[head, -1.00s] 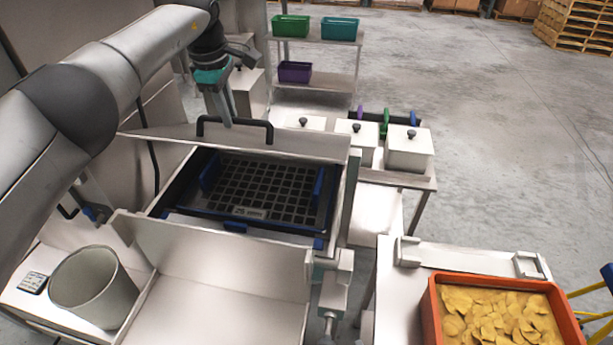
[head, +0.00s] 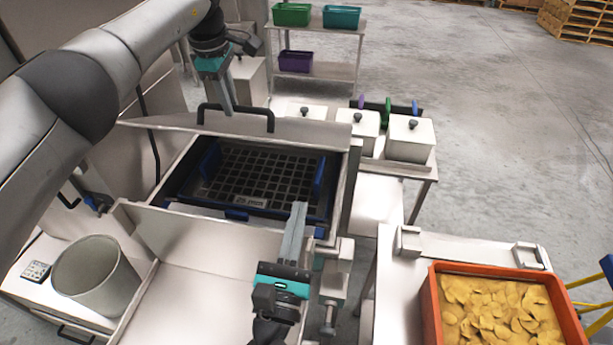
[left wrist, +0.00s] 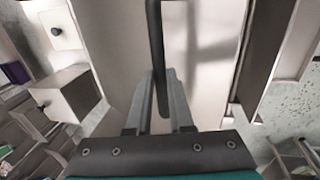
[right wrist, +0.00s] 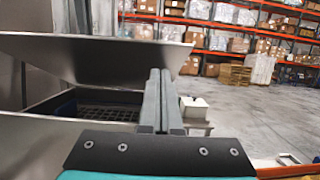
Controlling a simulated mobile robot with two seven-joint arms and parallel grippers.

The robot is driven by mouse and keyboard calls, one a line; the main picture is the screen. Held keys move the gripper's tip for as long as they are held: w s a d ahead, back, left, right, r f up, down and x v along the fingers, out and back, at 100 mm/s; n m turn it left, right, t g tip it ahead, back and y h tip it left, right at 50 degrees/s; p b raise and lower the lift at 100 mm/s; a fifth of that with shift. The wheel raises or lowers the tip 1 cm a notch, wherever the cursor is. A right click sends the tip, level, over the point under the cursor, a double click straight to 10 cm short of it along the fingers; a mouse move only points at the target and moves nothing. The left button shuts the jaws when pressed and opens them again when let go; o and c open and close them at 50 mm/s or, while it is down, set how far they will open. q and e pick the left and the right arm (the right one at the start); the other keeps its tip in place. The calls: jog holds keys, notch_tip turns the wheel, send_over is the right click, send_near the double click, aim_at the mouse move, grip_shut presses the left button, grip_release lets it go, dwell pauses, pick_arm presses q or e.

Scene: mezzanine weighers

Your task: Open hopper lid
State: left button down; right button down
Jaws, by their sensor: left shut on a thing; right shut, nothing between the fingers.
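The hopper lid (head: 290,131) is a pale metal panel, raised and tilted up at the back of the hopper (head: 350,190). It also shows raised in the right wrist view (right wrist: 95,55). My left gripper (head: 233,112) is shut on the lid's black bar handle (head: 257,112); the handle (left wrist: 154,40) runs between its fingers in the left wrist view. Below the lid the hopper is open, showing a dark grid (head: 262,178) with blue edges. My right gripper (head: 299,206) is shut and empty, above the hopper's front right side.
A white bucket (head: 95,275) stands at left. An orange crate of yellow slices (head: 435,310) stands on the bench at right. White lidded boxes (head: 410,140) stand behind the hopper at right. A shelf with coloured bins (head: 292,14) is farther back.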

pick_arm(q)
jog(key=shift+w+d, duration=0.1)
pick_arm(e)
jog(key=x, duration=1)
